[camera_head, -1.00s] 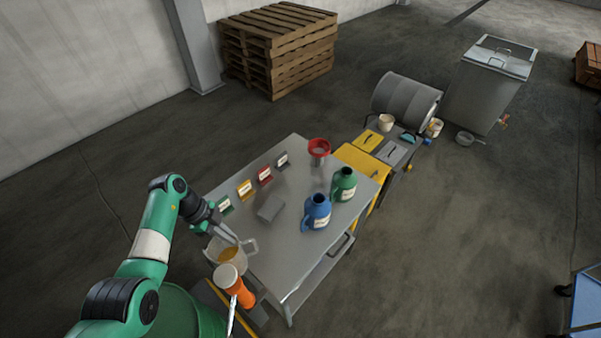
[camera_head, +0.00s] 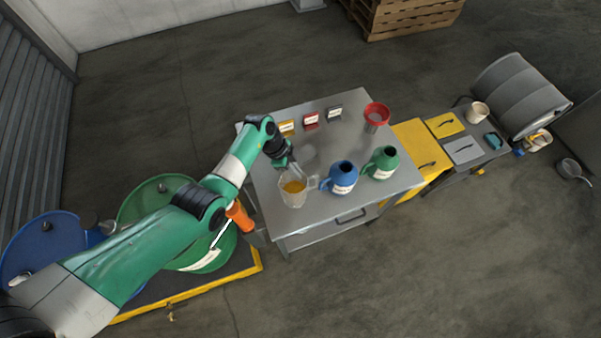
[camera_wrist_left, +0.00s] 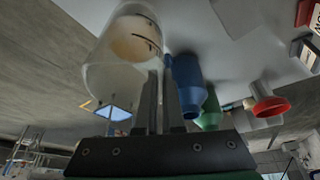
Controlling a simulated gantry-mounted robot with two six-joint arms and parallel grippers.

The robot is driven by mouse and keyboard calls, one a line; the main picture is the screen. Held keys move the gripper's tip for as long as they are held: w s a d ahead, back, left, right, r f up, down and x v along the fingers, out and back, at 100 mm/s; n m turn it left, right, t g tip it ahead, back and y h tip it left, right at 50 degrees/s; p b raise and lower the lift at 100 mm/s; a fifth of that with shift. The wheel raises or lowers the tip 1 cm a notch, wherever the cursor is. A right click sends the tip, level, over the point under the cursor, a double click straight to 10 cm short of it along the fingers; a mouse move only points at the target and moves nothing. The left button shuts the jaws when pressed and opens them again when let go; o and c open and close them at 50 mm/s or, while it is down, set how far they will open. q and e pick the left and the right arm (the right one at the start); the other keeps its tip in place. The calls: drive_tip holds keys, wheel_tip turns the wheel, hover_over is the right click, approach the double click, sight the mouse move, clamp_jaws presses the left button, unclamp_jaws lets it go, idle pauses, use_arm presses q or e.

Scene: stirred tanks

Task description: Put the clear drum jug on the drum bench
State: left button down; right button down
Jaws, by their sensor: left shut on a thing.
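The clear jug (camera_head: 293,194) holds amber liquid and looks upright near the front left of the steel bench (camera_head: 290,222). I cannot tell whether its base touches the top. My left gripper (camera_head: 291,167) is shut on the jug at its handle side. In the left wrist view, the jug (camera_wrist_left: 118,65) shows at the upper left beside the gripper fingers (camera_wrist_left: 160,100), with dark scale marks on its wall. My right gripper is not in view.
A blue jug (camera_head: 341,178) stands just right of the clear jug, with a green jug (camera_head: 382,163) beyond. Label cards and a red funnel (camera_head: 376,115) stand at the back. A green drum (camera_head: 150,205), an orange-handled tool (camera_head: 240,216) and a blue drum (camera_head: 40,250) are left.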

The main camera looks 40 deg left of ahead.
use_arm(q)
drive_tip(key=shift+w+f+b, duration=0.1)
drive_tip(key=shift+f+b, duration=1)
drive_tip(key=shift+f, duration=0.9)
drive_tip(key=shift+r, duration=0.15)
drive_tip(key=c, duration=1.4)
unclamp_jaws()
drive_tip(key=shift+f, duration=0.2)
drive_tip(key=o, duration=0.4)
drive_tip(key=shift+c, duration=0.2)
